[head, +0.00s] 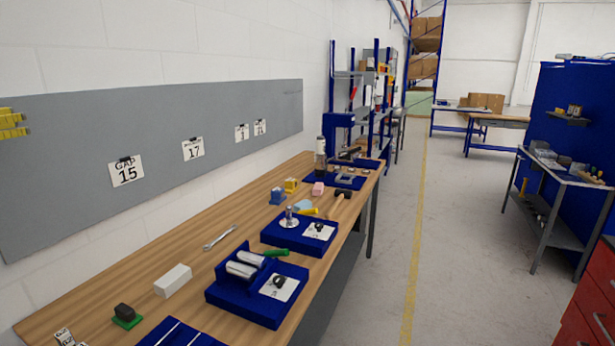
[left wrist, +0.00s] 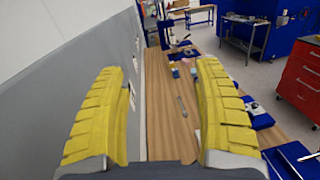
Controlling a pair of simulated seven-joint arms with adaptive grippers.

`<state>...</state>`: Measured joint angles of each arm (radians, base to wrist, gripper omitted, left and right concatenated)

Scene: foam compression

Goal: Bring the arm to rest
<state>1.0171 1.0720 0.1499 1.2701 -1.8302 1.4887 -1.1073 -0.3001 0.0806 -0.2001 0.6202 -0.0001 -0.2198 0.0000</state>
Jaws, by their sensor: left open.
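My left gripper (head: 12,123) shows at the far left edge of the head view as yellow ribbed fingers in front of the grey wall board. In the left wrist view the same gripper (left wrist: 160,68) has its two yellow fingers spread wide apart, with nothing between them. It is held up above the wooden workbench (head: 205,220), apart from everything on it. Most of the left arm is out of the picture. My right gripper is in neither view.
The bench carries a white block (head: 173,281), a wrench (head: 220,237), a dark block on a green base (head: 126,315) and blue trays, one with rollers (head: 257,298). The grey board (head: 70,210) runs along the wall. A red cabinet (head: 595,300) stands right, across open floor.

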